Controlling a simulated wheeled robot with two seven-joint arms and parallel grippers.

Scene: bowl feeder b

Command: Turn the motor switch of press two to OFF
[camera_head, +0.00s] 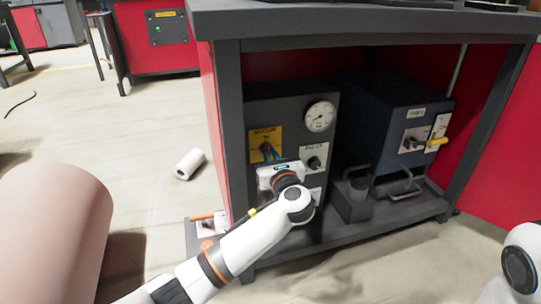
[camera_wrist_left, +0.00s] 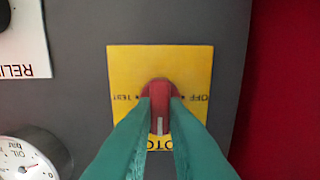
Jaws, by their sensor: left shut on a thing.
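The motor switch is a red knob (camera_wrist_left: 160,108) on a yellow plate (camera_wrist_left: 122,70), which also shows on the dark grey unit in the head view (camera_head: 256,134). Its white mark points down the left wrist view, toward the partly hidden motor lettering, between the inverted TEST label (camera_wrist_left: 122,97) at left and OFF label (camera_wrist_left: 192,98) at right. My left gripper (camera_wrist_left: 160,112), also in the head view (camera_head: 267,150), is shut on the knob with its two teal fingers on either side. My right gripper is out of view; only a white part of my right arm shows.
A pressure gauge (camera_head: 319,116) and a relief knob (camera_head: 315,162) are close to my left gripper's right. A dark blue unit (camera_head: 385,105) with a yellow lever (camera_head: 437,142) stands on the same shelf. The bench top (camera_head: 360,22) overhangs both units. A white cylinder (camera_head: 189,163) lies on the floor.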

